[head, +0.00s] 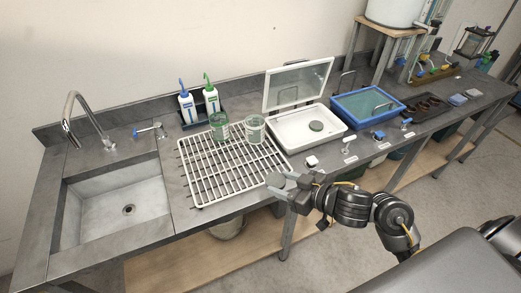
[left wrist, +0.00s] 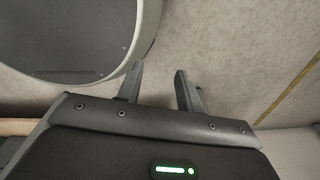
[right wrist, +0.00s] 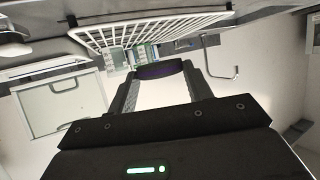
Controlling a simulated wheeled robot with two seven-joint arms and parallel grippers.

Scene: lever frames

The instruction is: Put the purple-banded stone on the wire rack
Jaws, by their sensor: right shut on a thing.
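The purple-banded stone (right wrist: 160,70) is between the fingers of my right gripper (right wrist: 160,88) in the right wrist view, its dark purple edge facing the camera. In the head view my right gripper (head: 281,189) is at the front right corner of the rack, with the stone's grey rounded top (head: 275,179) at its fingertips. The white wire rack (head: 190,178) lies on the counter right of the sink; it also shows in the right wrist view (right wrist: 150,28). My left gripper (left wrist: 158,88) is open and empty in the left wrist view, outside the head view.
Two green-marked beakers (head: 219,126) (head: 255,128) stand at the rack's back. The rack's front and middle are bare. Behind are two wash bottles (head: 211,99). Right of the rack are an open white box (head: 295,131) holding a grey-green disc (head: 316,126), and a blue tray (head: 366,106).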

